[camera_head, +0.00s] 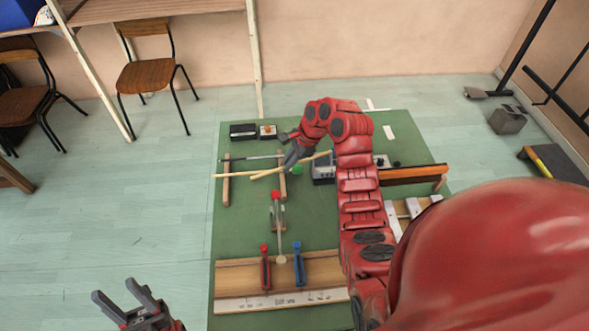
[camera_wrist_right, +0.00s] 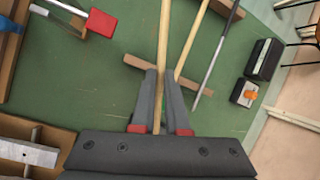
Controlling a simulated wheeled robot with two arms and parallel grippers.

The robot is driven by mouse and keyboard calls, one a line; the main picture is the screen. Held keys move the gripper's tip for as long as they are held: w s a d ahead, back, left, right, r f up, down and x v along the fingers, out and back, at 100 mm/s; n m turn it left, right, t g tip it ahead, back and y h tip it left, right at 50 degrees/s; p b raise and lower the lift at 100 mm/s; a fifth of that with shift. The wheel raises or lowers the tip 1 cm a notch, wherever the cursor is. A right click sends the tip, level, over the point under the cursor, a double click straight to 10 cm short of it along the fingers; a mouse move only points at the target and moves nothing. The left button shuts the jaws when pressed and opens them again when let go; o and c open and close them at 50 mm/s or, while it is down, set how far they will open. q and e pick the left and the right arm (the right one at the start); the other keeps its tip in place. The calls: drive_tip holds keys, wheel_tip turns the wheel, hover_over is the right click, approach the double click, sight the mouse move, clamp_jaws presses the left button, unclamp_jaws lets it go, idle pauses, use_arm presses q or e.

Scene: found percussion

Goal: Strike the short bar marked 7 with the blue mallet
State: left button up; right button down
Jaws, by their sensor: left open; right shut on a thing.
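My right gripper (camera_head: 291,153) is shut on a pale wooden mallet handle (camera_head: 264,173), held above the green mat. In the right wrist view the handle (camera_wrist_right: 164,40) runs up from between the fingers (camera_wrist_right: 158,100); no mallet head shows on it there, so its colour cannot be told. A second wooden stick (camera_head: 235,175) lies beside it, with a green head (camera_head: 297,169) near its right end. Pale metal bars (camera_head: 412,207) lie at the right, partly hidden by my right arm; no number is readable. My left gripper (camera_head: 115,290) is open and empty at the lower left.
Wooden rails (camera_head: 226,187) carry the sticks and a dark rod (camera_head: 250,158). A wooden board (camera_head: 235,277) with red (camera_head: 265,268) and blue (camera_head: 298,266) pieces lies at the front. A long orange-brown block (camera_head: 410,175) is at right. Small boxes (camera_head: 243,131) stand at the back left.

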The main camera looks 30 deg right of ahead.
drive_tip(key=w+a+r+n+g, duration=0.1)
drive_tip(key=w+a+r+n, duration=0.2)
drive_tip(key=w+a, duration=0.1)
drive_tip(key=shift+a, duration=0.5)
drive_tip(key=shift+w, duration=0.1)
